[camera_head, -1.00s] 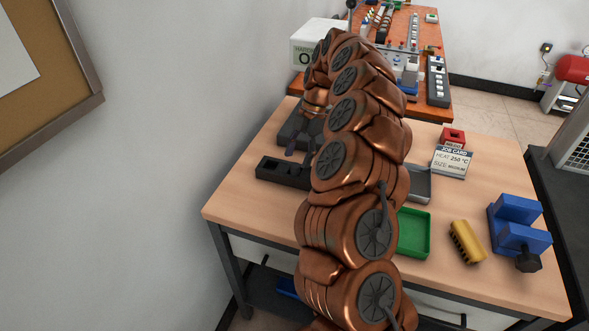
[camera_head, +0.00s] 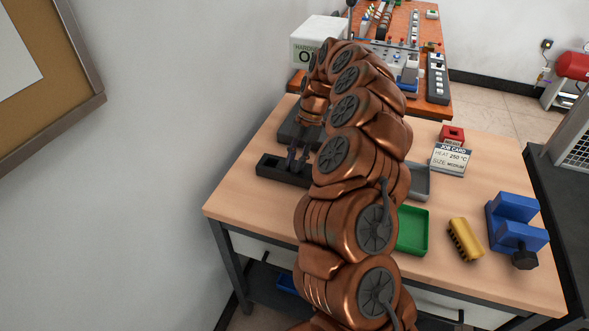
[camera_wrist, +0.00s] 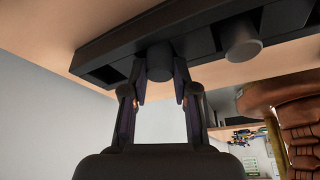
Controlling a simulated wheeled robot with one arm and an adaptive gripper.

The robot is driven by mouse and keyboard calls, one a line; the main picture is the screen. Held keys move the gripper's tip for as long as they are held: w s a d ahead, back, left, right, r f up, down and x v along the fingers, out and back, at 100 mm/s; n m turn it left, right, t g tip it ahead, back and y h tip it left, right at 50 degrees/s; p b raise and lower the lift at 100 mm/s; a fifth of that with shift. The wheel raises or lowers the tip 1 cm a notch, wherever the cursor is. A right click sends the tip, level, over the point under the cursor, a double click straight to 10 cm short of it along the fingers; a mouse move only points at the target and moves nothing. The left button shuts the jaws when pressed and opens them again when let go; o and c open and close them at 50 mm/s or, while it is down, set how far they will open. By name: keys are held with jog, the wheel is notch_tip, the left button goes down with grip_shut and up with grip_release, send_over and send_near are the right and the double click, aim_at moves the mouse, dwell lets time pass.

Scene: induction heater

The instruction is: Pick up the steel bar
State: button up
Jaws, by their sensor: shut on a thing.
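My gripper (camera_head: 298,158) is over the black slotted rack (camera_head: 270,169) at the left side of the wooden table. In the wrist view my gripper (camera_wrist: 160,75) is shut on a short, dark grey round steel bar (camera_wrist: 159,61), with one finger on each side. The bar's other end sits in a socket of the black rack (camera_wrist: 205,45). A second, lighter grey round bar (camera_wrist: 243,42) sits in the rack beside it, apart from my fingers. In the head view I cannot make out the bars.
A green tray (camera_head: 412,231), grey tray (camera_head: 420,182), yellow piece (camera_head: 465,240), blue vise (camera_head: 517,229), and job card (camera_head: 452,160) reading 250 °C and medium are on the right half of the table. A white box labelled "HARDEN" (camera_head: 318,48) stands behind.

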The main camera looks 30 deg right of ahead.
aim_at(292, 165)
jog(key=shift+r, duration=0.15)
grip_shut()
jog(key=shift+d+r+b, duration=0.1)
jog(key=shift+r+b, duration=0.75)
jog(key=shift+r, duration=0.8)
jog(key=s+d+r+b, duration=0.1)
jog(key=s+d+b, duration=0.3)
jog(key=s, duration=1.1)
jog(key=shift+s+r, duration=0.2)
jog(key=shift+s, duration=0.05)
